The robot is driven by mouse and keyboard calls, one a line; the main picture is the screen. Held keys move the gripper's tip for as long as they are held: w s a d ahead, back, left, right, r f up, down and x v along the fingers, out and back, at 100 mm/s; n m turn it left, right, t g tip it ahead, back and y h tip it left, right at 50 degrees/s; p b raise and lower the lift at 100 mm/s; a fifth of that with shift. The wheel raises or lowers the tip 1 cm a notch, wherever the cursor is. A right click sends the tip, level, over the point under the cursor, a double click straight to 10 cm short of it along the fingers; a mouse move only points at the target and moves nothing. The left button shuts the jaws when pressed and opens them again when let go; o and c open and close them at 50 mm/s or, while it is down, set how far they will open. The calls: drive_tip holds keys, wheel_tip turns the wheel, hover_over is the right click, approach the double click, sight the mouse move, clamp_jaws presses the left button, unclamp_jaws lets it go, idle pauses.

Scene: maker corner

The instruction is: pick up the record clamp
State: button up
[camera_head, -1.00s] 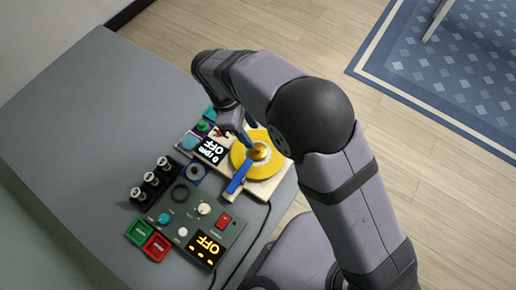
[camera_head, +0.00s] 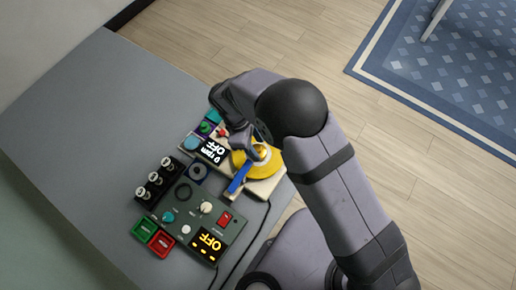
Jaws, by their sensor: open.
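The turntable has a yellow platter (camera_head: 242,161) on a pale wooden base at the right edge of the grey table. A small gold-coloured piece at the platter's centre, which looks like the record clamp (camera_head: 265,150), is partly hidden by my arm. My gripper (camera_head: 257,155) points down over the platter, right at the clamp. Its fingers are small and partly hidden here, and it is open. I cannot tell whether the fingers touch the clamp or are around it.
A blue tonearm (camera_head: 238,179) lies across the platter's near left side. A dark control box (camera_head: 202,222), green and red buttons (camera_head: 144,228) and a black block with several knobs (camera_head: 158,182) stand nearby. The left of the table is clear.

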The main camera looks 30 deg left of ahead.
sight(256, 148)
clamp_jaws()
drive_tip(key=shift+r, duration=0.1)
wheel_tip(256, 148, up, 10)
drive_tip(key=b, duration=0.3)
idle(0.4)
